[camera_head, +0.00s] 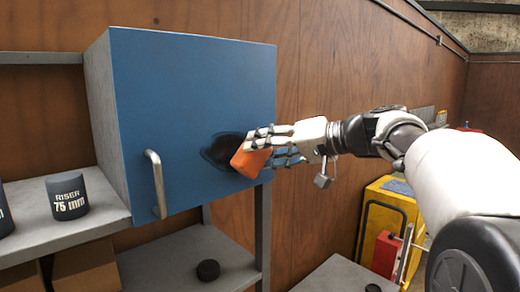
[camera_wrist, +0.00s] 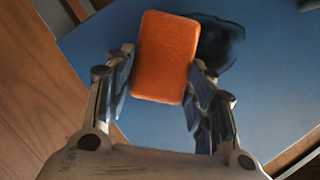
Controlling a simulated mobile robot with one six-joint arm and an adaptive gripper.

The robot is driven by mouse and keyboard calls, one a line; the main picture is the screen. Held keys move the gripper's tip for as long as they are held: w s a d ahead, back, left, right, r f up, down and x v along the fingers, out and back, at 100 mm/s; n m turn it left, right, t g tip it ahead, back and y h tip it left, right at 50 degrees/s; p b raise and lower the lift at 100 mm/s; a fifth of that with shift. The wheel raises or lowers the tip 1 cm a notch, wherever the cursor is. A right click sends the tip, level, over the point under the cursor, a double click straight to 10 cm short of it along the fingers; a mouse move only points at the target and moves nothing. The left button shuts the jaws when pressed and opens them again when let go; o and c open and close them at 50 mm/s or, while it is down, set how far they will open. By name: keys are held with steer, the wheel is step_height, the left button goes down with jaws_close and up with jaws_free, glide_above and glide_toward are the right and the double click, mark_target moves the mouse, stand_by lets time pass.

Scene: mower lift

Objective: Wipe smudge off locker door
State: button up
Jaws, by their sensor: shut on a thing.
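The blue locker door (camera_head: 180,110) is shut, with a pale vertical handle (camera_head: 155,183) at its lower left. A dark smudge (camera_head: 222,150) lies on the door's lower right part; it also shows in the wrist view (camera_wrist: 219,42), beside the block. My gripper (camera_head: 268,150) is shut on an orange block (camera_head: 250,160), which looks like a sponge. In the wrist view the block (camera_wrist: 165,58) sits between the two fingers. The block overlaps the right part of the smudge in the head view. I cannot tell whether it touches the door.
A black riser marked 75 mm (camera_head: 68,196) stands on the grey shelf (camera_head: 100,222) at left. A dark round piece (camera_head: 208,270) lies on the lower shelf. A yellow cabinet (camera_head: 388,222) and a red box (camera_head: 386,254) stand at lower right. A wooden wall (camera_head: 330,60) is behind.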

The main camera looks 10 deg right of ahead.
steer(key=shift+w+d+p, duration=0.15)
steer(key=shift+w+d, duration=0.2)
steer(key=shift+d, duration=0.2)
steer(key=shift+w+d+p, duration=0.15)
steer(key=shift+w+d, duration=0.2)
steer(key=shift+d, duration=0.2)
steer(key=shift+a, duration=0.15)
